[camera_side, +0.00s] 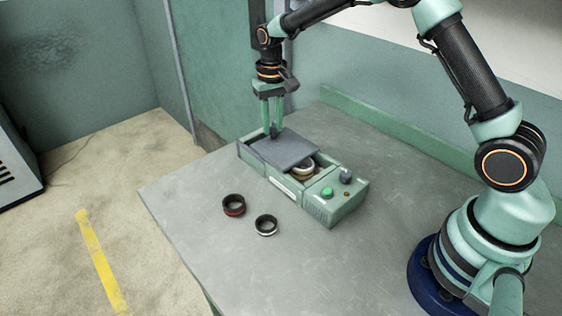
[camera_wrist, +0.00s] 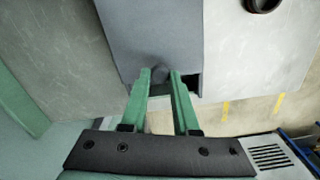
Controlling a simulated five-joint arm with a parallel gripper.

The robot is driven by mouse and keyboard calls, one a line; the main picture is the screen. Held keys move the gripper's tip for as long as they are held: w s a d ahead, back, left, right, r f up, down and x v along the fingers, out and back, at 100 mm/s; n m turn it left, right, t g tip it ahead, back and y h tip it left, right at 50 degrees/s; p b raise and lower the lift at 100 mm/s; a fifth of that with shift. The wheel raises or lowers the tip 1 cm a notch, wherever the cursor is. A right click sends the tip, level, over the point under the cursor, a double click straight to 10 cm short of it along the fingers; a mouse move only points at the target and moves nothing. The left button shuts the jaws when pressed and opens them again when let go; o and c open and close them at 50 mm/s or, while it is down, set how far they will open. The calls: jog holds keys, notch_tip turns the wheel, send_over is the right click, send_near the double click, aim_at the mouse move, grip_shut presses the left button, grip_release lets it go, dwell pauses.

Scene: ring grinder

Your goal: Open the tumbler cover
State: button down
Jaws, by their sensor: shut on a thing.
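The tumbler cover (camera_side: 284,149) is a flat dark grey plate on top of the green tumbler box (camera_side: 318,207). It lies over the left part of the box, and the opening shows at its right end with a pale ring (camera_side: 303,170) inside. My gripper (camera_side: 273,133) points down at the cover's far left end. In the wrist view, its green fingers (camera_wrist: 160,75) are shut on a small dark round knob (camera_wrist: 160,72) at the end of the cover (camera_wrist: 155,30). A narrow dark gap shows beside the cover's end there.
Two dark rings lie on the table in front of the box, one with a red band (camera_side: 233,205) and one with a pale band (camera_side: 266,225). The box's right end carries a green button (camera_side: 327,192) and a grey knob (camera_side: 346,175). The grey table (camera_side: 190,215) is clear at the left front.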

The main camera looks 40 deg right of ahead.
jog(key=shift+w+r, duration=0.1)
jog(key=shift+w, duration=2.4)
jog(key=c, duration=0.7)
grip_release()
jog(key=shift+o, duration=0.2)
notch_tip(320, 180, up, 12)
